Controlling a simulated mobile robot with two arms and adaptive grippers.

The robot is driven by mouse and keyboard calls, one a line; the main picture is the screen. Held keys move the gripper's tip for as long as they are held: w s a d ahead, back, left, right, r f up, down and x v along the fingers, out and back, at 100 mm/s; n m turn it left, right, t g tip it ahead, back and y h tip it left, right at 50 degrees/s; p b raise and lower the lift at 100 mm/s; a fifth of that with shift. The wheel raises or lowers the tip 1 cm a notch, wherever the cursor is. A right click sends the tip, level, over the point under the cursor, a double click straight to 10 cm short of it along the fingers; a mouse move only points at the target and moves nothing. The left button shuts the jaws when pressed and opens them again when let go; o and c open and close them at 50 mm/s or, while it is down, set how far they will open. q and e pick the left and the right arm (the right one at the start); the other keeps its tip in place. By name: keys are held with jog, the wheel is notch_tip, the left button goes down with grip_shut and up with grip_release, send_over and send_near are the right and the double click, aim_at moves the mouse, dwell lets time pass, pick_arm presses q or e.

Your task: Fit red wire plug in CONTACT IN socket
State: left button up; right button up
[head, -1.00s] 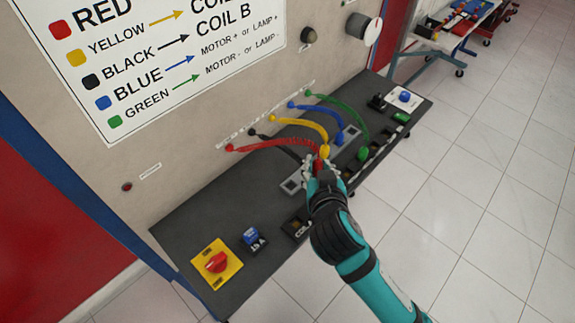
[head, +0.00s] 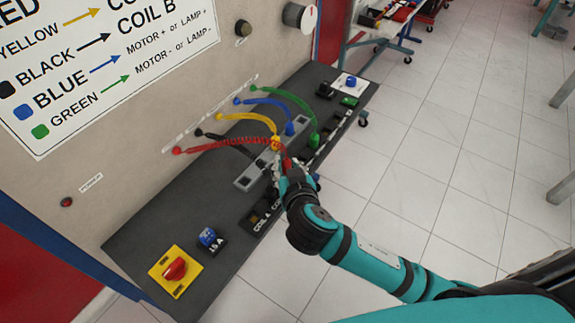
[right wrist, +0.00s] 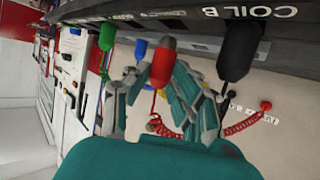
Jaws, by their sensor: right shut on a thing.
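The red wire plug (right wrist: 163,62) is held between the fingers of my right gripper (right wrist: 162,92) in the right wrist view, its tip close to the dark panel edge. In the head view, the right gripper (head: 285,172) is over the desk's front strip, with a bit of the red plug (head: 287,162) showing. The coiled red wire (head: 225,144) runs from the wall to it. The CONTACT IN socket cannot be made out; its label is not readable. My left gripper is not in view.
A black plug (right wrist: 238,48) is right of the red one in the wrist view, beside the COIL B label (right wrist: 250,12). Blue (head: 290,128), green (head: 314,138) and yellow (head: 276,143) plugs are close by. A yellow-plated red switch (head: 175,268) is at the desk's left end.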

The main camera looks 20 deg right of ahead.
jog(key=shift+f, duration=0.4)
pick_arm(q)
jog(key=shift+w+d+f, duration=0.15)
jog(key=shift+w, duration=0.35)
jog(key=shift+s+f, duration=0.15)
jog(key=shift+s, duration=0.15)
pick_arm(e)
jog(key=shift+f, duration=0.15)
pick_arm(q)
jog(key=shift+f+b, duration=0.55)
jog(key=shift+b, duration=0.1)
pick_arm(e)
jog(key=shift+f, duration=0.65)
jog(key=o, duration=0.7)
